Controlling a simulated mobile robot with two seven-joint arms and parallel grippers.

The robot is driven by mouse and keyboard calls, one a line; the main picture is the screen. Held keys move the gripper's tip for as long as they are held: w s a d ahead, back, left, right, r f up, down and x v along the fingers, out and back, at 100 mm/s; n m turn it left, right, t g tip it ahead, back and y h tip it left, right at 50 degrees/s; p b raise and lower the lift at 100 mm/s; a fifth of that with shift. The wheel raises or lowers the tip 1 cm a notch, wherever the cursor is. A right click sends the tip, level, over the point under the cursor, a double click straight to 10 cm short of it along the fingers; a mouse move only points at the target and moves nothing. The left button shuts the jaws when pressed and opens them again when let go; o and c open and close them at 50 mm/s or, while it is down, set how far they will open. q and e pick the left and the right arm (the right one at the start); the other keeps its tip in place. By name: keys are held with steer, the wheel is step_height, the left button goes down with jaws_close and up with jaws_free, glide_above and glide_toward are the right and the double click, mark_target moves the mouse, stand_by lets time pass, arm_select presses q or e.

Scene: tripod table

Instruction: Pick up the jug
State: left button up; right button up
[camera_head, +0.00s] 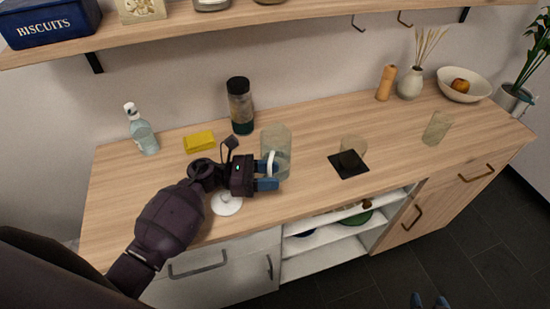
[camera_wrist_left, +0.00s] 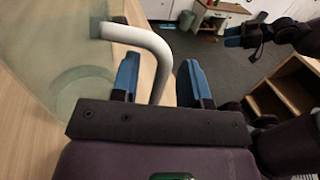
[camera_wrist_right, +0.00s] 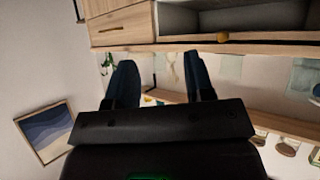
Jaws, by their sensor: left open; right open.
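The jug (camera_head: 279,142) is a clear, pale greenish vessel with a white handle, standing upright on the wooden counter. My left gripper (camera_head: 273,175) is open at its near side, around the handle. In the left wrist view, the white handle (camera_wrist_left: 160,48) curves between the two blue fingers of the left gripper (camera_wrist_left: 158,78), with a visible gap to the right finger. The clear jug body (camera_wrist_left: 60,50) fills the left of that view. My right gripper (camera_head: 428,301) is open and empty, low in front of the counter. Its spread fingers (camera_wrist_right: 160,80) show in the right wrist view.
A dark-topped jar (camera_head: 240,105), yellow sponge (camera_head: 199,142) and soap bottle (camera_head: 142,130) stand behind and left. A white disc (camera_head: 227,204) lies below my left arm. A black square (camera_head: 349,165) with a glass and another clear glass (camera_head: 437,128) are right. A shelf (camera_head: 250,18) hangs above.

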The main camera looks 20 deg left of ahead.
arm_select(q)
jaws_close()
stand_by(0.3)
